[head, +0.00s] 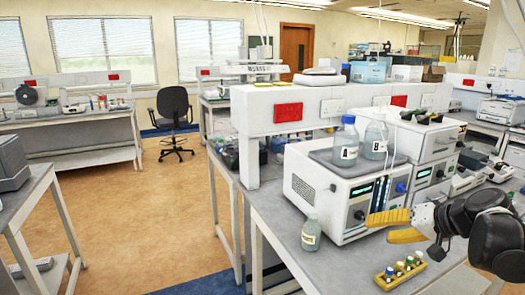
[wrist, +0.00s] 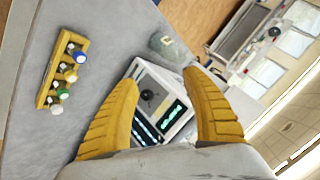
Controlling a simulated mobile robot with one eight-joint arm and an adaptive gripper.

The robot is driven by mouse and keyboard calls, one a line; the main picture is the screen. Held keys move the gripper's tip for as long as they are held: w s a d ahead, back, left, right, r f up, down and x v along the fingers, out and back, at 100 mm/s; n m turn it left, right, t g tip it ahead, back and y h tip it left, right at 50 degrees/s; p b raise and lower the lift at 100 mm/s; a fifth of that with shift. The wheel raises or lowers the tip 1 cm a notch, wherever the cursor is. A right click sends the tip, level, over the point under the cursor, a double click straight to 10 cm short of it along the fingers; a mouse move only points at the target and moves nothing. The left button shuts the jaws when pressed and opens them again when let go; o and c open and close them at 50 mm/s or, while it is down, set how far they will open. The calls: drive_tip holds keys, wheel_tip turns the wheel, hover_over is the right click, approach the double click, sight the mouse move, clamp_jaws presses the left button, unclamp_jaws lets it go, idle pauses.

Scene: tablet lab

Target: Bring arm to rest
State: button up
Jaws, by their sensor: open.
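My gripper (head: 388,226) shows at the lower right of the head view, in front of the white instrument. Its two yellow fingers are apart with nothing between them. In the wrist view my gripper (wrist: 160,95) is also open, and the instrument with its dark displays shows behind and between the fingers. The rack also stands at the left of the wrist view (wrist: 46,92), apart from the fingers.
The white instrument (head: 310,192) carries bottles A (head: 346,143) and B (head: 376,141) on top. A small labelled bottle (head: 311,233) stands before it, near the bench edge. More instruments (head: 425,140) stand behind my arm. Open floor (head: 150,215) lies left, with a chair (head: 173,110).

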drive_tip(key=s+a+f+n+h, duration=0.1)
drive_tip(key=s+a+f+h, duration=0.1)
drive_tip(key=s+a, duration=0.5)
drive_tip(key=s+a+f+n+g+h, duration=0.1)
drive_tip(key=s+a+f+n+h, duration=0.1)
drive_tip(key=s+a, duration=0.5)
drive_tip(key=s+f+h, duration=0.1)
drive_tip(key=s, duration=0.5)
drive_tip(key=shift+s+f+g+h, duration=0.15)
drive_tip(key=shift+s+g+h, duration=0.1)
drive_tip(key=shift+g+h, duration=0.05)
idle(0.5)
